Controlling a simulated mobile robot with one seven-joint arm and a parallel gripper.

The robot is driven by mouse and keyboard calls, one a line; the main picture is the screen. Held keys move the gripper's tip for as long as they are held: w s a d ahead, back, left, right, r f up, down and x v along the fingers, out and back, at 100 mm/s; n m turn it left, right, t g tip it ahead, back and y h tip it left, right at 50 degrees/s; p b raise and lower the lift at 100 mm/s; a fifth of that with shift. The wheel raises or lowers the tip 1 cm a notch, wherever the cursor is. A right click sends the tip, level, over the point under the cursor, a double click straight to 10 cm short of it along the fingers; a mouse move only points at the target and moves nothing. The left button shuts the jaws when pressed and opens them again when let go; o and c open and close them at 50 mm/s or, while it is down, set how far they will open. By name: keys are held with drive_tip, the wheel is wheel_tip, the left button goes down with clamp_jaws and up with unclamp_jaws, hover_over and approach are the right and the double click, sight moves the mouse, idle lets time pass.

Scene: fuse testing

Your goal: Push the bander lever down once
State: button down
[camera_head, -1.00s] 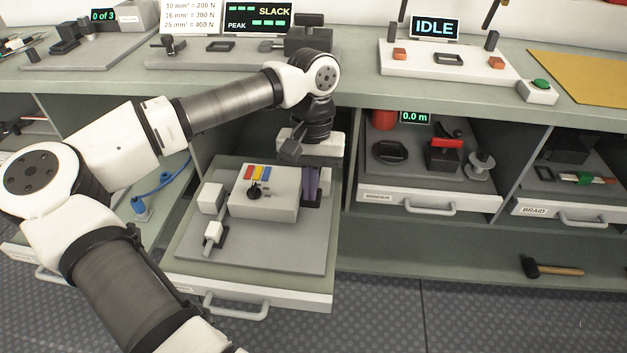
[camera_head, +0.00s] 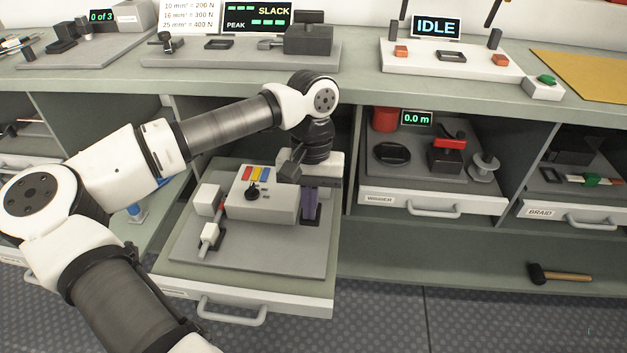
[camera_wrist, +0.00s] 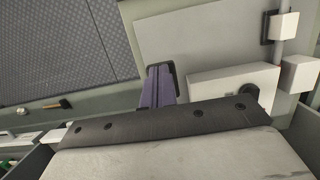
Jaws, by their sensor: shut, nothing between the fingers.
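The bander looks to be the pale box (camera_head: 262,196) with red, yellow and blue tabs and a black knob, on a grey plate in the open drawer. A grey rod with a white block (camera_head: 210,232) lies at its left; I cannot tell whether this is the lever. My gripper (camera_head: 310,212) points down at the box's right side, its purple fingers shut and empty. The fingers (camera_wrist: 158,90) also show in the wrist view, beside a dark patch (camera_wrist: 174,70) on the plate. The fingers partly hide this patch, and contact is unclear.
The open drawer (camera_head: 300,298) juts out below the bench. A divider and the winder drawer (camera_head: 425,202) stand close to the right. The bench edge (camera_head: 400,98) is above and behind my wrist. A hammer (camera_head: 560,274) lies low at the right.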

drive_tip(key=shift+f, duration=0.35)
drive_tip(key=shift+r, duration=0.1)
drive_tip(key=shift+p+v, duration=2.4)
drive_tip(key=shift+v, duration=1.2)
drive_tip(key=shift+r, duration=0.15)
drive_tip(key=p+v, duration=0.4)
drive_tip(key=v, duration=0.2)
drive_tip(key=shift+r+p, duration=0.4)
drive_tip(key=shift+s, duration=0.1)
